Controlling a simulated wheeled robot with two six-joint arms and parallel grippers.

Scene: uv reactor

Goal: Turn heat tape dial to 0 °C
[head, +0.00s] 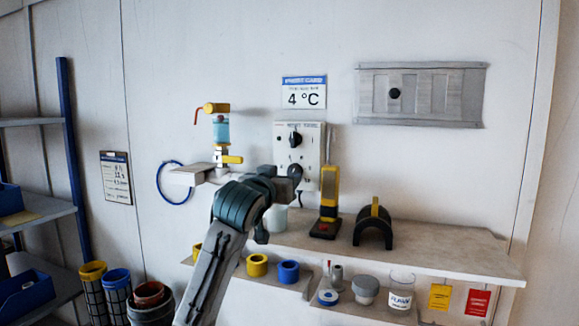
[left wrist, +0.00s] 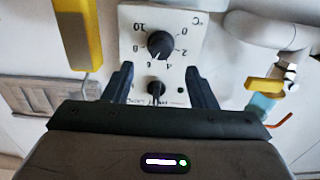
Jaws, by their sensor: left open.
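The grey-white controller panel (head: 312,152) is on the wall. In the left wrist view, which looks upside down, the panel (left wrist: 193,18) carries a round black dial (left wrist: 160,45) with a scale of numbers up to 10 and a °C mark. The dial's exact pointer setting is too small to read surely. A smaller black knob (left wrist: 156,88) sits between my left gripper's fingers. My left gripper (left wrist: 158,70) is open, its fingertips just short of the dial, holding nothing. In the head view my left arm partly covers the panel's lower left. My right gripper is out of view.
A sign (head: 304,92) above the panel reads 4 °C. A yellow handheld tool (head: 329,190) stands on the shelf (head: 440,255) right of the panel. A blue-filled valve assembly (head: 220,130) is to its left. A black arch-shaped part (head: 373,228) stands further right.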

